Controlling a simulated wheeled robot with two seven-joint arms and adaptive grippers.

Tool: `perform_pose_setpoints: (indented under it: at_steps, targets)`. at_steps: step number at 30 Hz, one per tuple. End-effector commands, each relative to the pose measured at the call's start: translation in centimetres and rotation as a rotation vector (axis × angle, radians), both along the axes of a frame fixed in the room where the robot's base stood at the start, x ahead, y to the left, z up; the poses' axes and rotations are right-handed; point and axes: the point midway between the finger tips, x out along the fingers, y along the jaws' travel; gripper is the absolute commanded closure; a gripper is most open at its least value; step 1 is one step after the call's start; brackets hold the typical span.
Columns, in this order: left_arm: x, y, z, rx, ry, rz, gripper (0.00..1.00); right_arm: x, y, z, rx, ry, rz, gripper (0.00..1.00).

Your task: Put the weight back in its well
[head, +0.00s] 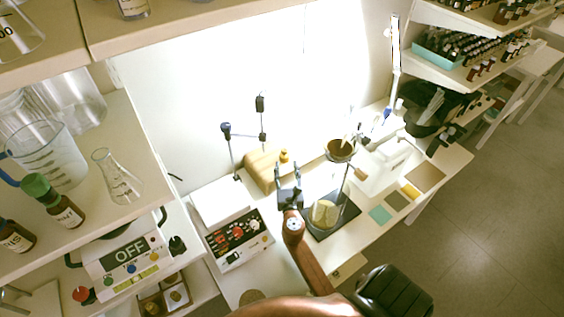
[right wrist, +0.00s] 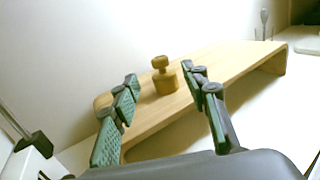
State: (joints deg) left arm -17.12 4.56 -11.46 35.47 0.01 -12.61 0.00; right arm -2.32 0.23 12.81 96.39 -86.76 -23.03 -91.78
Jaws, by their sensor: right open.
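The brass-coloured weight (head: 284,156), a knobbed cylinder, stands upright on the wooden block (head: 259,167) at the back of the bench. In the right wrist view the weight (right wrist: 164,79) stands on the block's top (right wrist: 222,73), and I cannot tell whether its base sits in a well. No empty well shows clearly. My right gripper (head: 289,168) is open and empty in front of the weight. In the right wrist view its fingers (right wrist: 166,84) are spread, with the weight between and beyond them, apart from both. My left gripper is not in view.
A red-knobbed control panel (head: 238,238) lies left of my right arm. A stand with a brown bowl (head: 340,150) is close on the right, over a dark base with a pale round object (head: 325,213). Thin upright rods (head: 231,150) stand behind the block. Glassware fills the left shelf.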

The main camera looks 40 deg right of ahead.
Motion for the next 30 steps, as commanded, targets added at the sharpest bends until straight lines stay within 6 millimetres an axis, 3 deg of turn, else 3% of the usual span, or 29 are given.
perform_pose_setpoints:
  at_steps: [11,21,30]
  targets:
    - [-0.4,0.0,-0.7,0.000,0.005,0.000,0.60,2.6,-1.9,-0.6,-0.001,0.001,0.000,0.59]
    - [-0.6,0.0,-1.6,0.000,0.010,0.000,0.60,6.1,-4.4,-1.1,-0.001,0.002,0.000,0.59]
    - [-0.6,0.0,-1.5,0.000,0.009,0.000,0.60,6.4,-4.6,-1.0,0.000,0.001,0.000,0.60]
